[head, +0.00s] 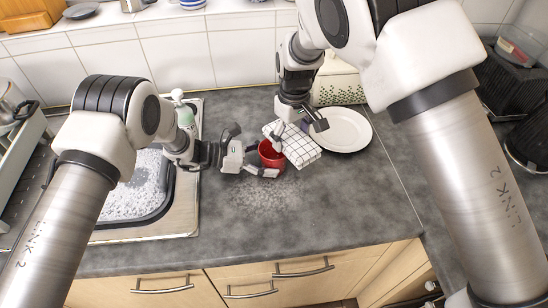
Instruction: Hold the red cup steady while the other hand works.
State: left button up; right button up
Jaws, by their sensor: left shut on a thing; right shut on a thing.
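The red cup (271,154) stands on the grey counter, right of the sink. My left gripper (258,160) reaches it from the left and is shut on its side, with one finger along the near side low down. My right gripper (299,130) comes down from above, just behind and right of the cup. It is shut on a white cloth with a dark grid pattern (302,149), which hangs beside the cup's right side. The cup's inside is partly hidden by the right gripper.
The sink with soapy foam (128,185) lies to the left. A white plate (345,131) lies behind and right of the cloth, in front of a cream patterned container (338,88). A wet or foamy patch (262,192) marks the counter before the cup. The front right counter is clear.

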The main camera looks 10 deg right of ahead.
jog(key=shift+s+d+r, duration=0.1)
jog(key=shift+s+d, duration=0.25)
jog(key=shift+s, duration=0.25)
jog(key=shift+w+a, duration=0.35)
jog(key=shift+w, duration=0.3)
jog(key=shift+w+a, duration=0.35)
jog(key=shift+w, duration=0.3)
jog(key=shift+w+a, duration=0.35)
jog(key=shift+w, duration=0.3)
jog(key=shift+w+a, duration=0.35)
jog(key=shift+w, duration=0.25)
jog(key=shift+s+d, duration=0.35)
jog(key=shift+s, duration=0.3)
jog(key=shift+s+d, duration=0.35)
jog(key=shift+s, duration=0.3)
